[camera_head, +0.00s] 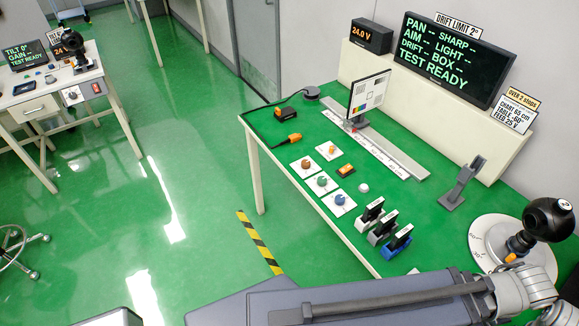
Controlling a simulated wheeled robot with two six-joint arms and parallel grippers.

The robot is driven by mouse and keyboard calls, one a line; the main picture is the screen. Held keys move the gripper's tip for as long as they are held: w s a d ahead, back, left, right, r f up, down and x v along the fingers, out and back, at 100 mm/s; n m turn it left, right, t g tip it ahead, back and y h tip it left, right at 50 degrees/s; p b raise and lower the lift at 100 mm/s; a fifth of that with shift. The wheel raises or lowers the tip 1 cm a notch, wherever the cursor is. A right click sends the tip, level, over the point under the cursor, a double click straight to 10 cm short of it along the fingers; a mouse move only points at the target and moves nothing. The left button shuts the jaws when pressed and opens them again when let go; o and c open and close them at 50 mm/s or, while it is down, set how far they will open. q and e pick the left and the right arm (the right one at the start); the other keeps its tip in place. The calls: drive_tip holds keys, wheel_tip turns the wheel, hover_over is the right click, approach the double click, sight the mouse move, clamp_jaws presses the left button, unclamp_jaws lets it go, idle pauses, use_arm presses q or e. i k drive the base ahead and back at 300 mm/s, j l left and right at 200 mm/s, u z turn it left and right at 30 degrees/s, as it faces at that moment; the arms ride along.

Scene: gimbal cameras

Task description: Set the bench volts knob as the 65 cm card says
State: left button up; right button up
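The white card (515,115) stands at the bench's back right and reads "CHART 65 cm, TABLE -60°, FEED 25 V". A small black display (371,34) at the back of the bench reads 24.0 V. Several knobs on white plates sit on the green bench top: a brown one (306,163), a green one (322,181), a blue one (339,199) and an orange one (331,149). I cannot tell which is the volts knob. Neither gripper shows.
A large screen (452,57) stands behind the bench. A test chart (369,94) stands on a rail (385,150). A black ball-shaped camera (549,219) is on a round white turntable (480,238). My arm spans the lower right.

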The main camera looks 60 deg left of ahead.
sight(305, 164)
drive_tip(key=u, duration=2.1)
